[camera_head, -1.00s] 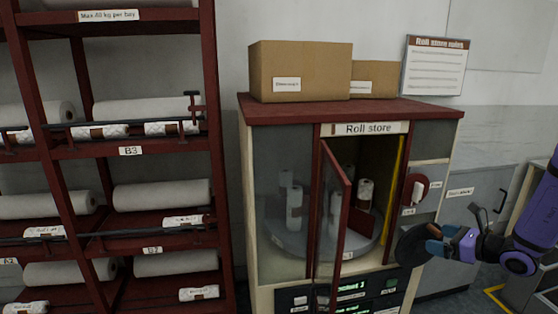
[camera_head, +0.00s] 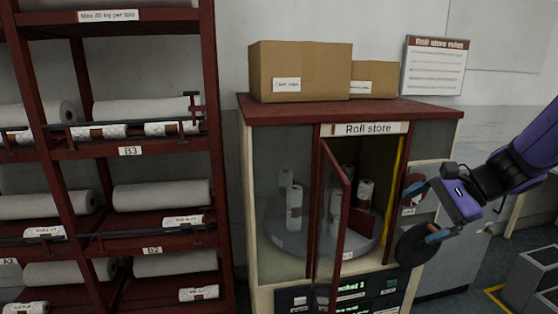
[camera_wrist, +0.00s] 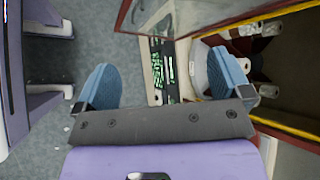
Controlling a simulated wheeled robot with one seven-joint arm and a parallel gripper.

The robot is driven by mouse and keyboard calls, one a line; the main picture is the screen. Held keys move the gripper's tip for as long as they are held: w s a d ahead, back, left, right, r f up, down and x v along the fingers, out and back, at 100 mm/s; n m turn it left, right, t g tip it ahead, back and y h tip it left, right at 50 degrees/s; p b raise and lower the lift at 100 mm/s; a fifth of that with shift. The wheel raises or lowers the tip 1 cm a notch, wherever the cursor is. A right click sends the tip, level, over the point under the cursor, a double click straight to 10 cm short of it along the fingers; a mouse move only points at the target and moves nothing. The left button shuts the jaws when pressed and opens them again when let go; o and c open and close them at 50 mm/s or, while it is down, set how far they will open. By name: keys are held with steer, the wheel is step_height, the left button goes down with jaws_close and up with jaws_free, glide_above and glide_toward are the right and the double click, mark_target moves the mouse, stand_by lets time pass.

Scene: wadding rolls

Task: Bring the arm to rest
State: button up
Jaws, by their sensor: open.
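My gripper (camera_head: 424,212) is purple and black with two blue fingertips. It is open and empty, in front of the right side of the roll store cabinet (camera_head: 350,108). In the wrist view its blue fingertips (camera_wrist: 165,82) stand wide apart, with nothing held between them. My purple arm comes in from the right edge of the head view. The cabinet's glazed door (camera_head: 333,225) stands ajar, and white rolls (camera_head: 294,208) stand upright on a round grey turntable inside. The gripper partly hides the panel at the cabinet's right.
A dark round disc (camera_head: 412,246) is close to the lower fingertip; I cannot tell whether they touch. A red shelf rack (camera_head: 222,190) with lying rolls stands at left. Cardboard boxes (camera_head: 318,72) sit on the cabinet. Grey bins (camera_head: 530,278) stand at lower right.

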steer(key=s+r+n+t+h, duration=0.1)
steer(key=s+r+n+h, duration=0.3)
steer(key=s, duration=0.5)
steer(key=s+r+n+t+h, duration=0.1)
steer(key=s+r+n+h, duration=0.4)
steer(key=s+n, duration=0.4)
steer(key=shift+s+d+r, duration=0.4)
steer(key=shift+s+r, duration=0.2)
steer(key=shift+r, duration=0.05)
